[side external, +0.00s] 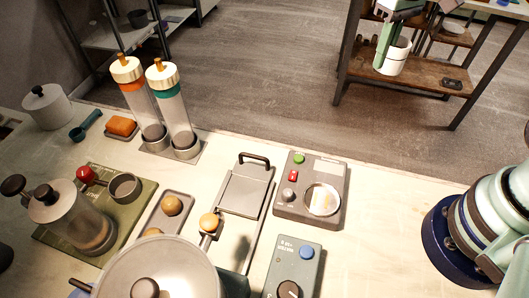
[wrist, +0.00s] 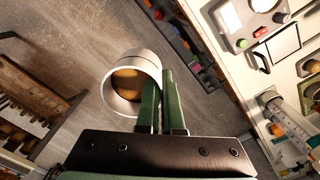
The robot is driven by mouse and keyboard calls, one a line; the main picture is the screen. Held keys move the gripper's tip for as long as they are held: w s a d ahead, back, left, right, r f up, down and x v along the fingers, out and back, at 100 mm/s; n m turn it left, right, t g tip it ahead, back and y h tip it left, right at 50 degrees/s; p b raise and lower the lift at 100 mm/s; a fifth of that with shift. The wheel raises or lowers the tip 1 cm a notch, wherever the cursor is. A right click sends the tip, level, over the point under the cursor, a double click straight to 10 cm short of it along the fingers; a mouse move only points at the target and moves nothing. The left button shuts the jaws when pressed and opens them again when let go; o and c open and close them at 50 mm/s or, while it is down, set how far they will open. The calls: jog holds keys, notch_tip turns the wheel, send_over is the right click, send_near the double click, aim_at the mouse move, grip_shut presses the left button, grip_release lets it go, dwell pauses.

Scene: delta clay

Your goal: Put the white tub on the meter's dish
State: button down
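The white tub (side external: 397,60) is held in the air at the upper right of the side view, with the floor and a wooden shelf behind it. My gripper (side external: 388,45) is shut on its wall. In the wrist view the white tub (wrist: 112,98) shows its open mouth and a brownish inside. The green fingers of my gripper (wrist: 160,80) are close together at its right side, one seeming inside the rim. The meter (side external: 292,211) is a dark grey box on the bench with a round, shiny dish (side external: 322,199). The tub is well apart from the dish.
Left of the meter are a hinged grey plate (side external: 245,190) and a large lidded pot (side external: 160,265). A dark box with a blue button (side external: 306,252) stands in front. Two clear cylinders (side external: 172,115) stand at the back. Bare bench lies right of the meter.

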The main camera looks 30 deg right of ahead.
jog(key=s+a+f+n, duration=0.2)
jog(key=s+a+n, duration=0.15)
jog(key=a, duration=0.25)
jog(key=s+a+f+n, duration=0.1)
jog(key=s+a+n, duration=0.1)
jog(key=a+n, duration=0.3)
jog(key=n, duration=0.8)
send_over(327, 212)
notch_tip(327, 212, down, 4)
jog(key=shift+f, duration=3.15)
jog(key=shift+f, duration=0.6)
jog(key=c, duration=1)
grip_release()
jog(key=shift+r, duration=0.15)
